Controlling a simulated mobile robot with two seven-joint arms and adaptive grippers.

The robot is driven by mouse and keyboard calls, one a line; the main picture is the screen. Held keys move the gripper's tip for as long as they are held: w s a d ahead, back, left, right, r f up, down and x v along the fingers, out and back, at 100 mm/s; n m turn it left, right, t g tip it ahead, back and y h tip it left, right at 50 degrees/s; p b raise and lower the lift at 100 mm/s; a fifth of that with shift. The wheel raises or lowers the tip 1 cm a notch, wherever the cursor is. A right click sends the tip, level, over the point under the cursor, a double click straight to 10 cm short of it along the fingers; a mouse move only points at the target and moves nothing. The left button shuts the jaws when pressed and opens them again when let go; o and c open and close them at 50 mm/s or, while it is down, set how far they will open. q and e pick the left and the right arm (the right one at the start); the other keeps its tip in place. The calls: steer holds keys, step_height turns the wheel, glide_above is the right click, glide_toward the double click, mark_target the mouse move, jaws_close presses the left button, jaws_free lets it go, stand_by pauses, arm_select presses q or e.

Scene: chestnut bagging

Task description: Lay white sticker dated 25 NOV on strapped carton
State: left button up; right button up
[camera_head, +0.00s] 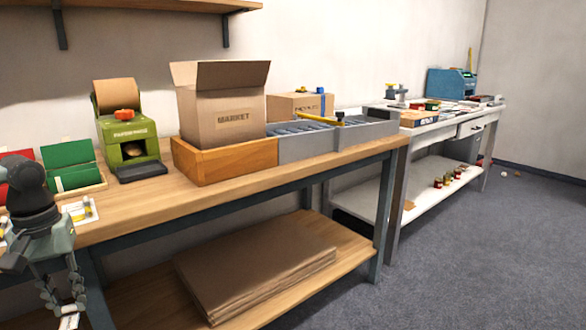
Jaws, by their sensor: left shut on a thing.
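My left gripper (66,309) hangs at the lower left in front of the bench edge, fingers pointing down. It is shut on a small white piece (70,322) that looks like the sticker; the frame's lower edge is close and no date can be read. A closed brown carton (287,106) with a blue strap stands at the back of the wooden bench, far to the right of the gripper. Grey bins and the open MARKET box partly hide it. My right gripper is not in view.
The open MARKET box (222,120) sits in a wooden tray (228,160), beside grey bins (302,144) with a yellow-handled tool. A green machine (126,140), a green holder (72,167) and a small card (80,211) are on the left. Flat cardboard (255,270) lies below.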

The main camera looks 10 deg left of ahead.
arm_select(q)
steer(key=shift+s+d+f, duration=0.15)
steer(key=shift+s+f, duration=0.05)
steer(key=shift+f, duration=0.3)
steer(key=shift+s+d+f, duration=0.1)
steer(key=shift+s+f, duration=0.1)
steer(key=shift+f, duration=0.25)
steer(key=shift+d, duration=0.1)
